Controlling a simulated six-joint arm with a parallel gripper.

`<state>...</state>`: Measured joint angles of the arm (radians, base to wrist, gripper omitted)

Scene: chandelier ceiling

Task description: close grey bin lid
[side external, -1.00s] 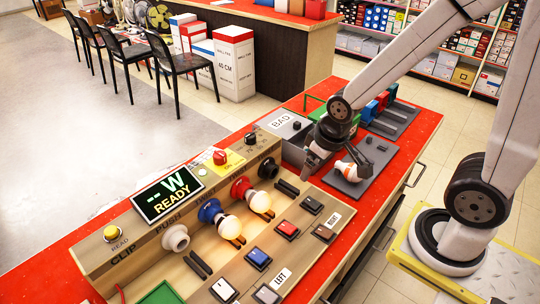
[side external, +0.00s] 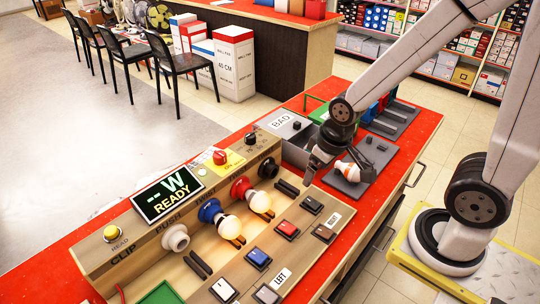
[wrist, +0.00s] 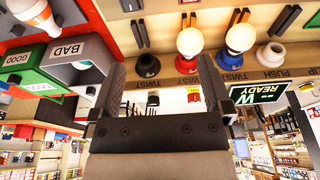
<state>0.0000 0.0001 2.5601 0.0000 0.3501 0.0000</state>
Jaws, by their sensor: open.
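The grey bin (side external: 295,154) stands at the back of the red bench. Its pale lid plate, marked BAD (side external: 284,123), carries a dark knob and appears raised, leaning back behind the bin's mouth. In the wrist view the grey bin (wrist: 101,52) and its BAD plate (wrist: 64,49) are at the upper left. My gripper (side external: 309,178) is open and empty, just in front and to the right of the bin in the side view. In the wrist view its two fingers (wrist: 164,75) are wide apart with nothing between them. The bin's right side is partly hidden by my gripper.
A grey plate with a white-and-orange bulb (side external: 353,170) lies right of my gripper. The wooden test console (side external: 205,235) with lit bulbs in sockets is at the front left. A green GOOD bin (wrist: 38,72) neighbours the grey one.

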